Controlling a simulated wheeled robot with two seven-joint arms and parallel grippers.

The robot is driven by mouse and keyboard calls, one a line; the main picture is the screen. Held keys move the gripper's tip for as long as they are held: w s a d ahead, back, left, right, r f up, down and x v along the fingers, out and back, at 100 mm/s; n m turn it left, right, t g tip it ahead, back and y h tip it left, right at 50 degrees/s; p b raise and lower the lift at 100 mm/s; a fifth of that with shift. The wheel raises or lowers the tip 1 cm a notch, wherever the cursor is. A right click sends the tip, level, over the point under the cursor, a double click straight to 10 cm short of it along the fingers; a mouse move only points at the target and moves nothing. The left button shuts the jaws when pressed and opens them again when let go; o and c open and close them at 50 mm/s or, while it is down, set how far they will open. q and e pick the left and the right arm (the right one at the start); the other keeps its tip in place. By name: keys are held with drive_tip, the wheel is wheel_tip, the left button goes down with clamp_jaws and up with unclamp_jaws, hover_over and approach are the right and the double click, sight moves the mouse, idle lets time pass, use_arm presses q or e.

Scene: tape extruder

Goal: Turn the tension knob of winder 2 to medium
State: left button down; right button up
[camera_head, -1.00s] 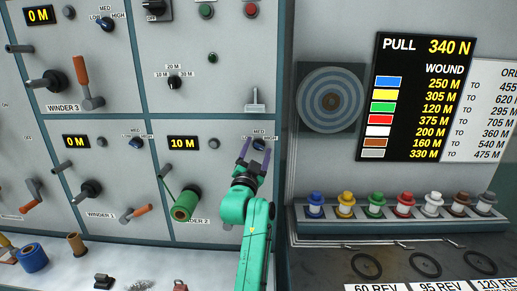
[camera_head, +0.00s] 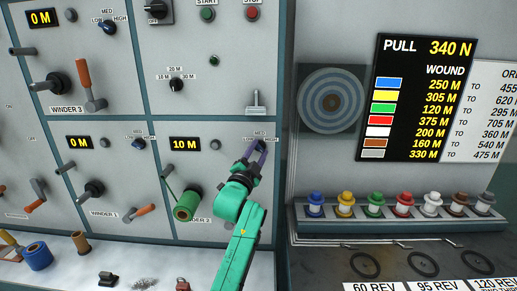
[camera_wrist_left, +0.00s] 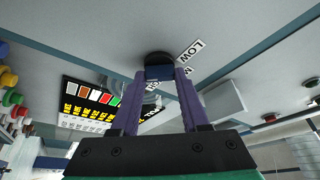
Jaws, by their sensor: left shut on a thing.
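The tension knob of winder 2 is a dark, round knob (camera_wrist_left: 158,58) with a blue grip part, seen in the left wrist view between the purple fingertips. My left gripper (camera_head: 257,148) is shut on this knob; the fingers also show in the left wrist view (camera_wrist_left: 159,74). In the head view the fingers mostly hide the knob. The LOW label (camera_wrist_left: 190,52) shows beside the knob; the other labels are partly covered. Which mark the knob points to cannot be told. Winder 2 carries a green tape roll (camera_head: 187,206) and a 10 M display (camera_head: 184,144). My right gripper is not in view.
A small lever (camera_head: 256,104) stands just above the knob. The other winders' cranks and knobs (camera_head: 138,143) are to the left. At right are a display board (camera_head: 425,95) and a shelf (camera_head: 400,215) with several coloured spools.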

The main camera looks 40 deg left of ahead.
use_arm(q)
drive_tip(key=m+h+p, duration=0.1)
drive_tip(key=m+p, duration=0.1)
drive_tip(key=m, duration=0.1)
drive_tip(key=r+m+g+h+p, duration=0.1)
drive_tip(key=m+p, duration=0.2)
drive_tip(key=shift+a, duration=0.15)
drive_tip(key=shift+m+g+p, duration=0.5)
drive_tip(key=shift+m+p, duration=0.5)
drive_tip(key=shift+p, duration=0.15)
drive_tip(key=shift+m+p, duration=0.4)
drive_tip(key=shift+p, duration=0.05)
drive_tip(key=shift+c, duration=2)
unclamp_jaws()
drive_tip(key=shift+w+a+f+h, duration=0.1)
drive_tip(key=shift+a+f+h, duration=0.1)
drive_tip(key=shift+f+h, duration=0.1)
drive_tip(key=shift+d, duration=0.1)
